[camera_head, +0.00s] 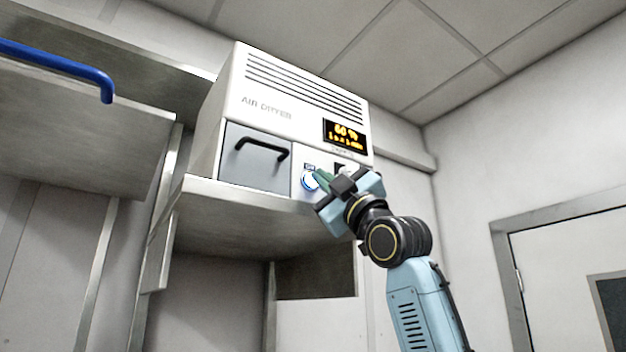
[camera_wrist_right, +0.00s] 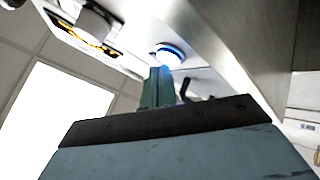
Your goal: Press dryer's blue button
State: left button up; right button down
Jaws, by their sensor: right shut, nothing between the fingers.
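The white air dryer (camera_head: 290,107) stands on a metal shelf, with a grey drawer with a black handle (camera_head: 262,150) on its front. The blue-ringed button (camera_head: 309,181) is at the lower middle of its front, beside the drawer, and glows blue. My right gripper (camera_head: 322,178) is shut and empty, its fingertips at the button in the head view. In the right wrist view the shut green fingers (camera_wrist_right: 156,85) point at the button (camera_wrist_right: 170,52), with the tips at or just short of it; I cannot tell whether they touch. My left gripper is not in view.
The dryer's display (camera_head: 346,136) is lit in yellow above the button. The metal shelf (camera_head: 240,217) runs under the dryer. A blue bar (camera_head: 60,68) is at upper left, and a door (camera_head: 560,275) is at right.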

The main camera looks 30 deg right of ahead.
jog(key=s+b, duration=0.2)
jog(key=s, duration=0.4)
jog(key=shift+d, duration=0.25)
